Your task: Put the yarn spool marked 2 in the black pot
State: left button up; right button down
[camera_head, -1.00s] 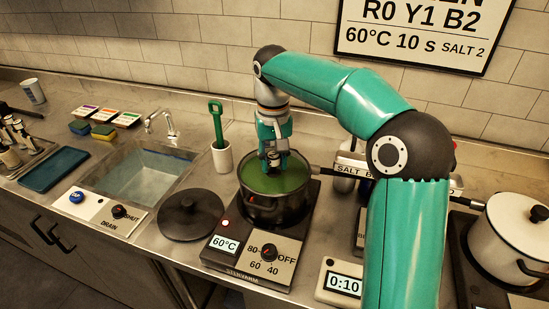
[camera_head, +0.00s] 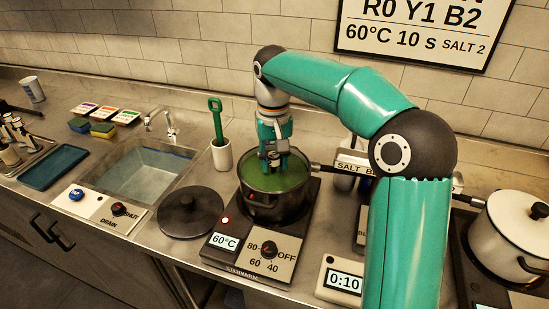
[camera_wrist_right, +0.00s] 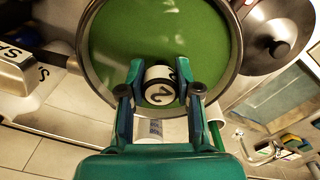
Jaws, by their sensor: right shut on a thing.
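The black pot (camera_head: 275,207) stands on a small hotplate and holds green liquid (camera_head: 290,181). My right gripper (camera_head: 272,158) points down over the pot's mouth. In the right wrist view the gripper (camera_wrist_right: 164,92) is shut on the yarn spool marked 2 (camera_wrist_right: 158,94), a white spool with a dark ring and a 2 on its end. In that view the spool lies against the green liquid, inside the outline of the pot's rim (camera_wrist_right: 90,75). Whether it touches the liquid I cannot tell. In the head view the fingers hide the spool. My left gripper is not in view.
The hotplate (camera_head: 250,255) has a dial and reads 60°C. A black lid (camera_head: 190,212) lies left of it. A white cup with a green tool (camera_head: 220,155) stands behind. A sink (camera_head: 145,172) is at left, a timer (camera_head: 342,281) and a white pot (camera_head: 505,240) at right.

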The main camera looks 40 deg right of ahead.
dwell(0.3)
jog(key=c, duration=0.7)
grip_release()
jog(key=shift+f, duration=0.1)
jog(key=o, duration=0.4)
jog(key=shift+s, duration=0.1)
notch_tip(320, 180, up, 7)
jog(key=p, duration=0.7)
